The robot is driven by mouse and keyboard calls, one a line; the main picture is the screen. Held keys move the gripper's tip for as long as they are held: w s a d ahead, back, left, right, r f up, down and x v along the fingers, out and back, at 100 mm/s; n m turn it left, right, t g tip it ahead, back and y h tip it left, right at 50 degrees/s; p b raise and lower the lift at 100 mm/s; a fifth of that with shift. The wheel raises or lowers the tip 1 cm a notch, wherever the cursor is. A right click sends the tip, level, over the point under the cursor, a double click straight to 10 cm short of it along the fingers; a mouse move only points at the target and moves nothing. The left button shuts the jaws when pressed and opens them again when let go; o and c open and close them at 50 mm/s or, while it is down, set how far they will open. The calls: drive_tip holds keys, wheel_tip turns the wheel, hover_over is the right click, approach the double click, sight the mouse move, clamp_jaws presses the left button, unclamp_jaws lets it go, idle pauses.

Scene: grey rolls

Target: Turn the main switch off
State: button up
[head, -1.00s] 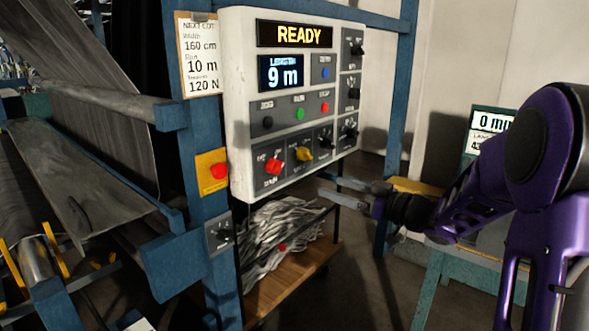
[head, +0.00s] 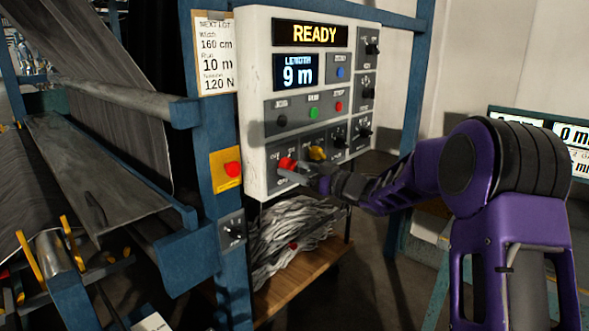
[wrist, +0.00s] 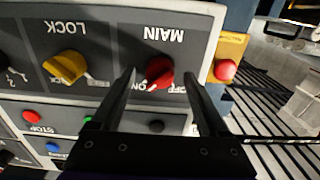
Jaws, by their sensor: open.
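The red main switch (head: 287,162) is a rotary knob at the lower left of the white control panel (head: 254,110). In the wrist view, which shows the panel upside down, the red knob (wrist: 159,72) sits under the label MAIN. Its white pointer mark is toward ON; OFF is on the other side. My gripper (head: 291,173) is open at the switch. In the wrist view its two fingers lie on either side of the knob in the picture; I cannot tell whether they touch it.
The yellow LOCK knob (wrist: 65,67) is beside the main switch. A red emergency button (head: 232,169) on a yellow plate is on the blue post to the panel's left. Push buttons and black knobs fill the panel. The display (head: 310,33) reads READY.

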drive_tip(key=shift+w+a, duration=0.25)
drive_tip(key=shift+a, duration=0.15)
clamp_jaws()
idle(0.4)
drive_tip(key=shift+w+d+n+b, duration=0.1)
drive_tip(key=shift+n+b, duration=4.7)
drive_tip(key=shift+n, duration=4.2)
